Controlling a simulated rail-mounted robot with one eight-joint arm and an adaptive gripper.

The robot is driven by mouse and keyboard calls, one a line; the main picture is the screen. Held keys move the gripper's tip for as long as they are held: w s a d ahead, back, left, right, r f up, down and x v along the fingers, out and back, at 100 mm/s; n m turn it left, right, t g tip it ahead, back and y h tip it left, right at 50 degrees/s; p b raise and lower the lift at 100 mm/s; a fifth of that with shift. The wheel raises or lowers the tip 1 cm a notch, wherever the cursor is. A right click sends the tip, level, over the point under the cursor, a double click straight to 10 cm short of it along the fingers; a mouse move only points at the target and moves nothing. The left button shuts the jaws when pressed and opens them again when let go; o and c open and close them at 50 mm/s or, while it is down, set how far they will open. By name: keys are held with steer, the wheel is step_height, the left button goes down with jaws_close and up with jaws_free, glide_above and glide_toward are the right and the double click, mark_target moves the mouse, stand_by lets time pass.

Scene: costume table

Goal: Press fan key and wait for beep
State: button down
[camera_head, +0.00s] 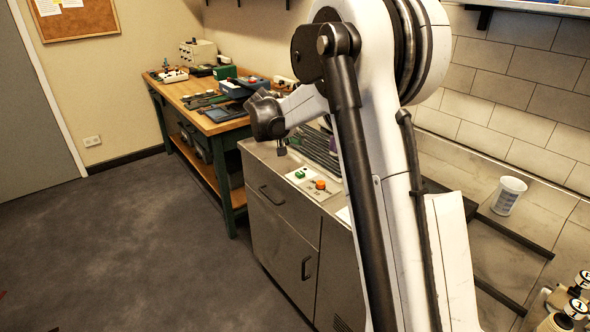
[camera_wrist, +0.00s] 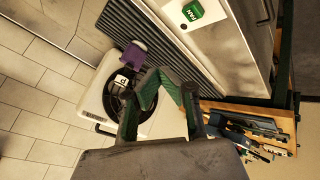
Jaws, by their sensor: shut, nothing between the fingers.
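The fan key is a green key with white lettering (camera_wrist: 192,11), at the top of the wrist view. In the wrist view, the green-padded fingers of my gripper (camera_wrist: 165,73) are shut and empty. The key shows beyond the fingertips, uncovered.
A ridged dark surface (camera_wrist: 178,48) and a white appliance with a round dark opening (camera_wrist: 108,118) lie near the gripper. A purple item (camera_wrist: 133,55) is beside it. A wooden bench with tools (camera_head: 215,127) stands behind left. A white cup (camera_head: 508,196) stands right.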

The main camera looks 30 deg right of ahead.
mark_target(299, 173)
steer(key=shift+h, duration=0.4)
steer(key=w+d+f, duration=0.2)
steer(key=shift+w+d+f, duration=0.1)
steer(key=shift+w+f, duration=0.25)
steer(key=shift+w, duration=0.05)
step_height(299, 173, down, 8)
steer(key=b, duration=0.3)
steer(key=shift+r, duration=0.1)
steer(key=shift+f+b, duration=0.5)
steer(key=shift+b, duration=0.05)
steer(key=shift+f, duration=0.1)
stand_by(0.7)
steer(key=shift+f+b, duration=0.35)
steer(key=shift+b, duration=0.1)
